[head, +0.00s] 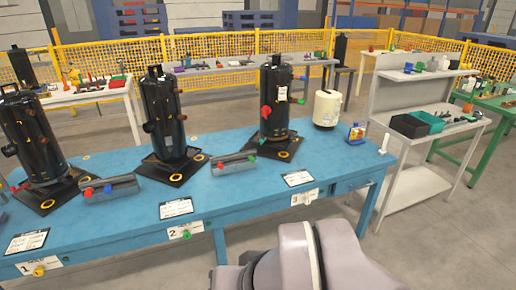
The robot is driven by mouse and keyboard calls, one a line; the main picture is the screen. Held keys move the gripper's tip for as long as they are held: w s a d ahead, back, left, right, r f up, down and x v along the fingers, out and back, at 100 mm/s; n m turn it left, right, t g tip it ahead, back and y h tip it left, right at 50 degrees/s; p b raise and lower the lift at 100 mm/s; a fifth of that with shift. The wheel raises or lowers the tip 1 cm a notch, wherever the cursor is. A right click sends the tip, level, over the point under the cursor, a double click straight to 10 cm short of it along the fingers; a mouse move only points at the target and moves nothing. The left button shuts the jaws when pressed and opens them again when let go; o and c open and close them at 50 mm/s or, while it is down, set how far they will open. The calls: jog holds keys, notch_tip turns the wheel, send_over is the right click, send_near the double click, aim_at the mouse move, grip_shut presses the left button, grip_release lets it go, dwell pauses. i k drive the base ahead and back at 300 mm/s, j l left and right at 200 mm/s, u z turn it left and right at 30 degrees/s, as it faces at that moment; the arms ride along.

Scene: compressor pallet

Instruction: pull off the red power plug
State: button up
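Three black compressors stand upright on the blue pallet table: one at the left (32,140), one in the middle (162,115), one at the right (274,95). A small red part (266,111) sits on the left side of the right compressor; it may be the red power plug, but it is too small to be sure. My grey arm shows at the bottom centre. My gripper is out of the picture.
The blue table (140,235) has numbered tags and paper sheets along its front. A cream canister (326,108) and a small blue bottle (355,134) stand at its right end. A white shelf bench (430,160) stands to the right. Yellow fencing (215,45) runs behind.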

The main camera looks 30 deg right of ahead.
aim_at(266, 111)
jog(key=i+l, duration=0.15)
jog(key=l, duration=0.35)
jog(key=i+l, duration=0.1)
jog(key=l, duration=0.4)
jog(key=i+l+z, duration=0.1)
jog(key=l, duration=0.4)
jog(key=i+l, duration=0.15)
jog(key=l, duration=0.35)
jog(key=i+l, duration=0.15)
jog(key=l, duration=0.3)
jog(key=i+l+z, duration=0.1)
jog(key=l, duration=0.4)
jog(key=i+l, duration=0.2)
jog(key=l, duration=0.3)
jog(key=i+l, duration=0.15)
jog(key=l, duration=0.3)
